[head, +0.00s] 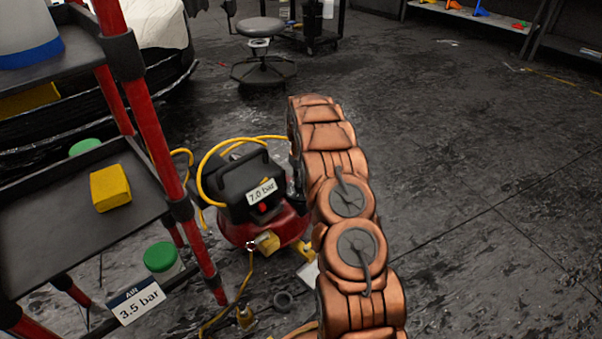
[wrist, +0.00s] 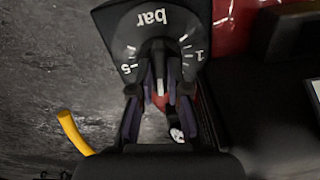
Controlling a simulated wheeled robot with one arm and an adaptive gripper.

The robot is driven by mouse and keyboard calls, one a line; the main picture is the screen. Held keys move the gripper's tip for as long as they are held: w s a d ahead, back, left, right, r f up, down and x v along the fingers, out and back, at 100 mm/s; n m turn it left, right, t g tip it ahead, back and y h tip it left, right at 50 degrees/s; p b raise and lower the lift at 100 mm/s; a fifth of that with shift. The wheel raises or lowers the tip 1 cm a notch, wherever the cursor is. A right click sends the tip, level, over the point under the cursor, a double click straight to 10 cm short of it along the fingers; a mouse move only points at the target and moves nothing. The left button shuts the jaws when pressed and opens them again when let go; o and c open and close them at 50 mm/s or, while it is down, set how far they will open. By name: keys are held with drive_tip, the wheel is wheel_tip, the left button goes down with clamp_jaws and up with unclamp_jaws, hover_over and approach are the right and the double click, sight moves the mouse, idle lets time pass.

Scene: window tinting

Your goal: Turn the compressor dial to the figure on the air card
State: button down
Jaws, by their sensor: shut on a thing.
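The air card (head: 137,302) hangs on the low front edge of the cart and reads "AIR 3.5 bar". The compressor (head: 262,222) is a red tank with a black top and stands on the floor beside the cart; a white label on it reads "7.0 bar". In the wrist view the black dial plate (wrist: 122,45) appears upside down, with "bar", "5" at left and "1" at right. My gripper (wrist: 158,88) is shut on the dial's dark knob (wrist: 158,56). The knob's exact setting is unclear. My arm hides the gripper in the head view.
The red-posted cart (head: 60,195) stands close at left, with a yellow sponge (head: 110,188) and a green-lidded jar (head: 161,258). A yellow hose (head: 204,175) loops around the compressor. A stool (head: 262,50) stands behind. The floor at right is clear.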

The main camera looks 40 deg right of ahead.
drive_tip(key=shift+m+p, duration=0.6)
drive_tip(key=shift+m, duration=0.3)
drive_tip(key=c, duration=1.1)
unclamp_jaws()
drive_tip(key=shift+c, duration=0.2)
wheel_tip(320, 180, up, 12)
